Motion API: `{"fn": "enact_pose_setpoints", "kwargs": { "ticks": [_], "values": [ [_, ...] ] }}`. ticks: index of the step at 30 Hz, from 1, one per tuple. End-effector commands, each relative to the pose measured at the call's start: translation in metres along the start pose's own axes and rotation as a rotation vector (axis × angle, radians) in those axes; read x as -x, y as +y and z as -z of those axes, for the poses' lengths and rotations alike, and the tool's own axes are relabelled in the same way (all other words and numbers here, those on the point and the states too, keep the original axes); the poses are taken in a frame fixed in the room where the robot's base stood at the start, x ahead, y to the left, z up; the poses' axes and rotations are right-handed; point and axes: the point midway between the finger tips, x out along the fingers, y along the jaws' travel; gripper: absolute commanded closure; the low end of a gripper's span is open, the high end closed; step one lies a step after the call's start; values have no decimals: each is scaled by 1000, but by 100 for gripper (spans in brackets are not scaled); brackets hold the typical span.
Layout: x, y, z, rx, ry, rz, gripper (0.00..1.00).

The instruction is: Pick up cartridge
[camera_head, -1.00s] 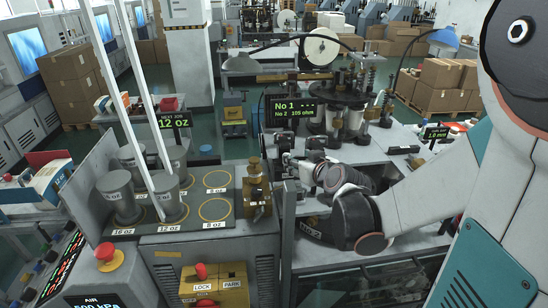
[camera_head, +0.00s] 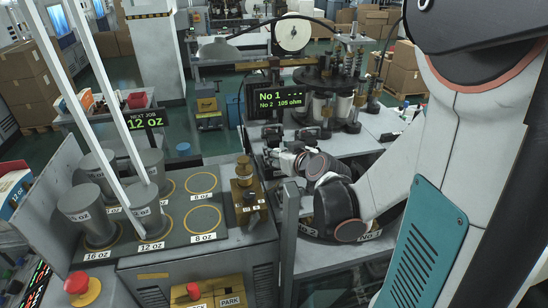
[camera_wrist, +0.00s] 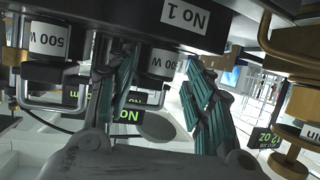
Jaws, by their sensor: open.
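My gripper (camera_wrist: 160,65) is open, with its two teal-padded fingers spread apart in the wrist view. A dark cylinder labelled 500 W (camera_wrist: 163,64), likely a cartridge, appears beyond and between the fingers. A second one (camera_wrist: 47,42), with a metal wire handle, hangs at the upper left. The picture there is upside down. In the head view my gripper (camera_head: 284,159) is beside the brass-topped fixture, at the edge of the machine table.
Brass fixture (camera_head: 246,190) stands just left of my gripper. A No 1 / No 2 display (camera_head: 275,101) is behind it. Grey cup forms (camera_head: 88,212) stand on a ringed plate (camera_head: 222,232) at the left. A round turret machine (camera_head: 327,80) stands at the back.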

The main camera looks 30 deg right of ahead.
Motion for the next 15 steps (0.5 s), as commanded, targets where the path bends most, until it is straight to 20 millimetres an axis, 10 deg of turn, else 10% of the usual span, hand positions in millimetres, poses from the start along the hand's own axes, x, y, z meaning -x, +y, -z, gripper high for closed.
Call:
{"fn": "enact_pose_setpoints", "kwargs": {
  "ticks": [7, 15],
  "values": [
    [0, 0, 0, 0, 0, 0, 98],
    [0, 0, 0, 0, 0, 0, 100]
  ]
}}
